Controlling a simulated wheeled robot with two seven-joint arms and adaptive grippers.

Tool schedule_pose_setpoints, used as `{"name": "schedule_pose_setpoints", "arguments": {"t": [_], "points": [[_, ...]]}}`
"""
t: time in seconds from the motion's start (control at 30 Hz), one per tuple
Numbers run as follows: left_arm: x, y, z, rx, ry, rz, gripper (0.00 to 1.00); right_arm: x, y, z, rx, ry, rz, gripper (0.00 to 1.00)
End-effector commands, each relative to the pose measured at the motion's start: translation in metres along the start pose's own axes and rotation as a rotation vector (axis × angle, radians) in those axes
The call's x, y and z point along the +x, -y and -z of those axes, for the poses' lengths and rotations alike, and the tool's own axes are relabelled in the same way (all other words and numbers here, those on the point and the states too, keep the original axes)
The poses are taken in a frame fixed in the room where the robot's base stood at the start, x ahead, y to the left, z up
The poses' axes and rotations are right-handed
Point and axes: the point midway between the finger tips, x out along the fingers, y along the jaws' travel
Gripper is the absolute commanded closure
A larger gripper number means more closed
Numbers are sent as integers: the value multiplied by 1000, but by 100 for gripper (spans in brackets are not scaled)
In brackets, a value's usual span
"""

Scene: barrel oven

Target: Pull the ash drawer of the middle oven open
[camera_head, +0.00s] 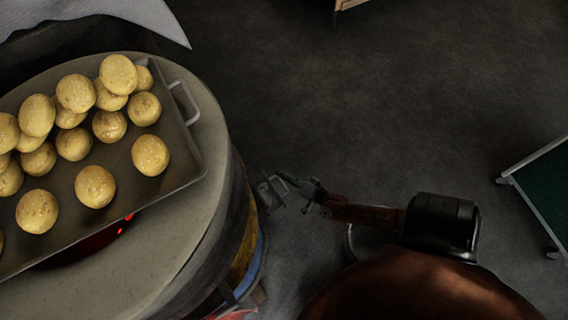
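The barrel oven (185,235) stands at the left, seen from above, with a pale round top and a coloured side. A small grey metal bracket (268,192) shows at its right side; I cannot tell whether it is the ash drawer's handle. My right gripper (290,190) reaches in from the right, its tip close beside that bracket. It is small and dark, so I cannot tell whether its fingers are open, shut or touching the metal. The ash drawer itself is not clearly visible. My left gripper is out of view.
A dark tray (190,172) heaped with round golden buns (95,186) lies on the oven top, with a red glow below it. A pale cloth (120,8) hangs at the top left. A green-topped stand (545,185) is at the right. Dark floor between is clear.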

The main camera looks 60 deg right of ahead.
Motion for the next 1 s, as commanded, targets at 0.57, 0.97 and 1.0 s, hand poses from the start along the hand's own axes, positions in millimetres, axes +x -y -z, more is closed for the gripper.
{"name": "schedule_pose_setpoints", "arguments": {"t": [0.57,0.97,1.0], "points": [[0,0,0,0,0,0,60,-4,13,8,-1,3,-1,79],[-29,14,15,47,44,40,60,-47,52,31,-184,84,-37,100],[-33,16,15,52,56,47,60,-54,55,32,-213,102,-47,100]]}}
